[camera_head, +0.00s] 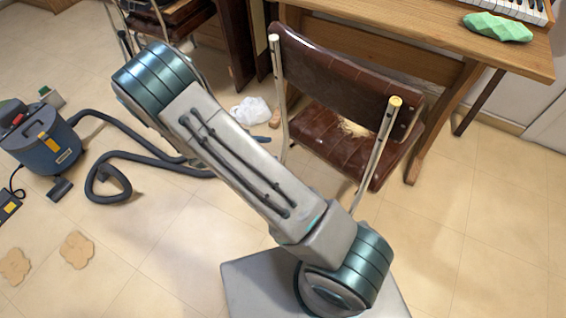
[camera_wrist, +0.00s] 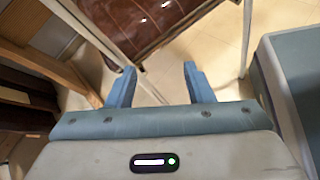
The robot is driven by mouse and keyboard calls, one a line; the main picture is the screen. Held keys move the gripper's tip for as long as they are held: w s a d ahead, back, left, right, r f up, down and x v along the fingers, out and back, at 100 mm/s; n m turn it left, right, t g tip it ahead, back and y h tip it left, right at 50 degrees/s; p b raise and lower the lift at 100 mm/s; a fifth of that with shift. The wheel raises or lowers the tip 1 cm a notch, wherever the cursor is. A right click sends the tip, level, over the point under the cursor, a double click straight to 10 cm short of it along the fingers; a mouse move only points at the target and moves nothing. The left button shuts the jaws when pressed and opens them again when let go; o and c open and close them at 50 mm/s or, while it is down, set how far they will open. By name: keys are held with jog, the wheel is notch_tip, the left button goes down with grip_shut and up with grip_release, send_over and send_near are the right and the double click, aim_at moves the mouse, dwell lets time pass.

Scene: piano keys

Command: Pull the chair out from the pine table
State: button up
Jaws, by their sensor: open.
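The chair has a brown padded backrest (camera_head: 335,75), a brown seat (camera_head: 345,140) and pale metal tubes. It stands at the front of the pine table (camera_head: 420,30), its backrest facing me and its seat partly beneath the tabletop. A brown padded part of the chair (camera_wrist: 135,22) lies beyond the fingertips, with metal tubes to either side. I cannot tell whether a finger touches a tube.
A blue vacuum cleaner (camera_head: 48,138) with a dark hose (camera_head: 130,155) lies at left. A white crumpled bag (camera_head: 250,110) is on the floor left of the chair. Tan patches (camera_head: 77,250) mark the floor. A green object (camera_head: 497,27) lies on the table. Floor at right is clear.

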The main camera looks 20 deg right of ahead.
notch_tip(320, 180, down, 16)
jog(key=w+a+n+t+h+b, duration=0.1)
jog(key=w+a+n+t+b, duration=0.15)
jog(key=n+t+b, duration=0.35)
jog(key=w+d+f+n+b, duration=0.1)
jog(key=w+d+f, duration=0.3)
jog(key=d, duration=0.6)
jog(key=w+b, duration=0.1)
jog(key=w, duration=0.1)
jog(key=shift+w+d+n, duration=0.3)
jog(key=shift+w, duration=0.05)
grip_shut()
jog(key=s+a, duration=0.4)
jog(key=a, duration=0.4)
jog(key=s+a, duration=0.5)
jog(key=a, duration=0.4)
jog(key=shift+s+f, duration=0.15)
grip_release()
jog(key=shift+o, duration=0.8)
jog(key=shift+d, duration=0.25)
